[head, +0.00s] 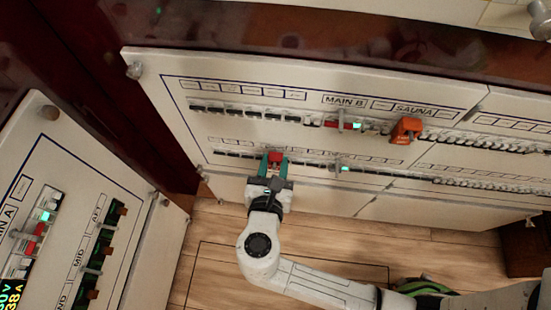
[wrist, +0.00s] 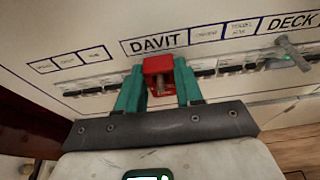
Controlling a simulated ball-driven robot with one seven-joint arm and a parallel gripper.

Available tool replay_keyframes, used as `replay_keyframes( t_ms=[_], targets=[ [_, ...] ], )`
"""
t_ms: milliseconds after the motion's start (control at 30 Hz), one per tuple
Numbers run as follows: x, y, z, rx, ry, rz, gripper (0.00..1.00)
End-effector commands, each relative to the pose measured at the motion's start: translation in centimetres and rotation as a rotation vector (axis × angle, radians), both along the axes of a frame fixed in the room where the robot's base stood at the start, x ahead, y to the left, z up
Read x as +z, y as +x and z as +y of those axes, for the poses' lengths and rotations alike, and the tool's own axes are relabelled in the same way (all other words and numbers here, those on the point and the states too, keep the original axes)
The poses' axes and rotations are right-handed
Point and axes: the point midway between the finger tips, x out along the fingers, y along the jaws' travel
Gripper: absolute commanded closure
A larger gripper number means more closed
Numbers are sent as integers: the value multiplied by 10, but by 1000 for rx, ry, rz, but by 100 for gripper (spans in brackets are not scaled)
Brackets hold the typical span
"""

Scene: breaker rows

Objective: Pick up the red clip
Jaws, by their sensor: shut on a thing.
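The red clip (wrist: 157,66) sits between the two green fingers of my gripper (wrist: 158,88) in the wrist view, just under the DAVIT label. My gripper is shut on it. In the head view the red clip (head: 275,158) shows at the tips of my gripper (head: 273,165), against the lower breaker row of the large panel. I cannot tell whether the clip still touches the breaker row.
The large cream panel (head: 330,190) carries two breaker rows. An orange clip (head: 406,130) sits on the upper row under SAUNA. A grey lever with a green light (wrist: 290,55) is right of my gripper. Another panel (head: 140,235) stands at the left.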

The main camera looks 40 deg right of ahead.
Motion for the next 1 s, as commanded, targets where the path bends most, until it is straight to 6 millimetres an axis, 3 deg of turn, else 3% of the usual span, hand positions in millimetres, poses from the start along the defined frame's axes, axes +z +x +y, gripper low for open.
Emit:
replay_keyframes(
  t_ms=[467, 733, 1000],
  targets=[
    [4, 0, 0, 1, -1, 1, 94],
    [4, -30, 31, 5, -1, 3, 94],
    [5, -77, 78, 5, -2, 2, 94]
  ],
)
